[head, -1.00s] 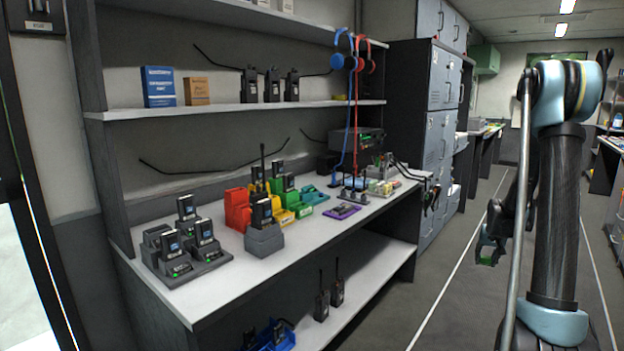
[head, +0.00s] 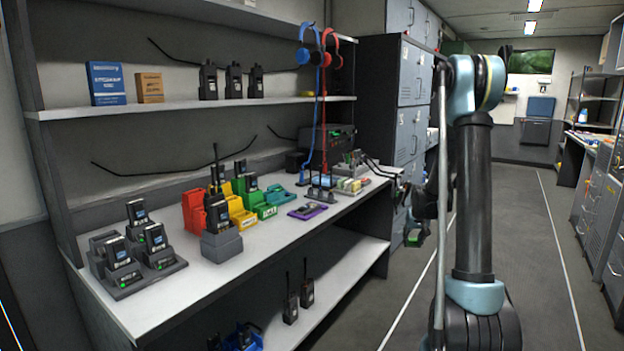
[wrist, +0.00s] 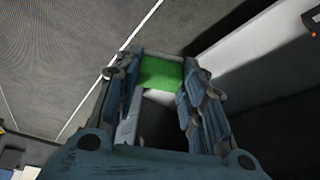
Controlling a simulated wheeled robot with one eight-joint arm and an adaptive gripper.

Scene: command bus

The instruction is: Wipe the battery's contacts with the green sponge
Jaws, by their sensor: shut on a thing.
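My gripper (head: 416,234) is over the aisle floor, to the right of the workbench. It is shut on the green sponge (wrist: 161,73), which sits between the fingertips in the wrist view. The sponge also shows as a small green patch in the head view (head: 413,239). A purple mat (head: 307,212) lies on the bench with a small dark item (head: 306,210) on it, which may be the battery. I cannot make out its contacts at this size. The gripper is apart from the mat and the bench.
The workbench (head: 250,262) carries grey chargers (head: 138,272) with radios at the left and red, yellow and green bins in the middle. Grey lockers (head: 412,75) stand behind the bench's far end. The aisle floor (head: 535,270) is clear.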

